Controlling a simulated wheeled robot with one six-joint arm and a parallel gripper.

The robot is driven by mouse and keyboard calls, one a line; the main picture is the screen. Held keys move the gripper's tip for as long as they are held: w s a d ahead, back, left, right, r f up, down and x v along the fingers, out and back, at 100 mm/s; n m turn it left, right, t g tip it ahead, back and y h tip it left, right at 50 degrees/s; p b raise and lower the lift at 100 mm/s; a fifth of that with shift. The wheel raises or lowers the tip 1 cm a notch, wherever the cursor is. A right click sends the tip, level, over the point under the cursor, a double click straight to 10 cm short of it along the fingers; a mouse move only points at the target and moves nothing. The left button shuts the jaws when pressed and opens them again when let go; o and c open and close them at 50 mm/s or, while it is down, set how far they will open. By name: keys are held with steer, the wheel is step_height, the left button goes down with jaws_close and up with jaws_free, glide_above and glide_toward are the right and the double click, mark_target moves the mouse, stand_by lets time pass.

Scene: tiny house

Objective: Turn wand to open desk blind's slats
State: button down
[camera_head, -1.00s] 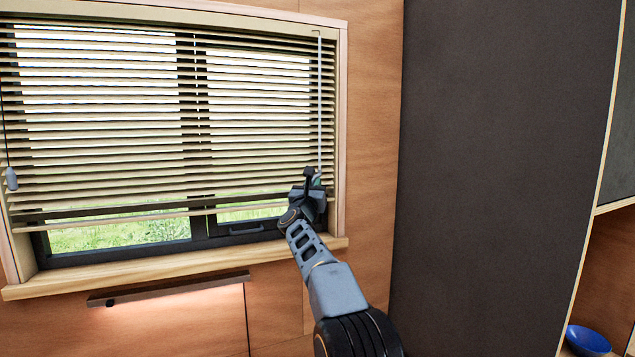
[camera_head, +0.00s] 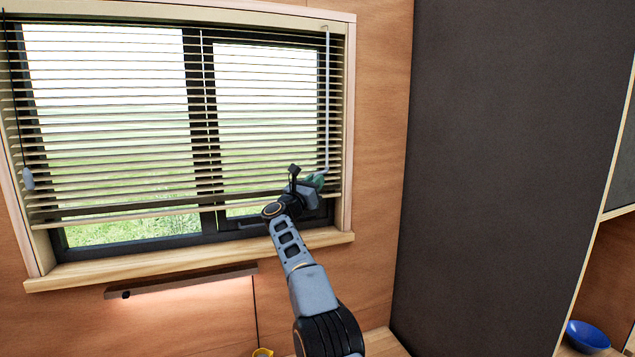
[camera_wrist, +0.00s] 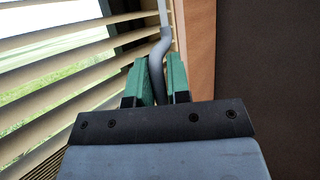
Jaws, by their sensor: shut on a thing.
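The desk blind (camera_head: 120,130) hangs in the window frame with its slats tilted nearly flat, and the view outside shows through wide gaps. The wand (camera_head: 327,100) is a thin pale rod hanging down the blind's right side. In the wrist view the wand's bent grey lower end (camera_wrist: 158,62) passes down between two green finger pads. My gripper (camera_head: 316,181) is shut on this lower end, in front of the blind's lower right part; it also shows in the wrist view (camera_wrist: 160,82). The wand's lowest tip is hidden behind the gripper body.
A cord with a grey tassel (camera_head: 28,179) hangs at the blind's left. A wooden sill (camera_head: 190,262) juts out below the window. A dark tall panel (camera_head: 500,150) stands at right. A blue bowl (camera_head: 588,335) sits on a shelf at lower right.

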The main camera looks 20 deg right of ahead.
stand_by(0.4)
steer(key=c, duration=1.2)
jaws_free()
steer(key=shift+w+a, duration=0.1)
steer(key=shift+o, duration=0.2)
steer(key=shift+s+a+f+b, duration=0.2)
steer(key=shift+f+b, duration=0.15)
steer(key=shift+b, duration=0.25)
steer(key=b+v, duration=0.9)
steer(key=v, duration=0.4)
steer(key=shift+r+b, duration=0.3)
steer(key=shift+b, duration=0.1)
steer(key=shift+a, duration=0.1)
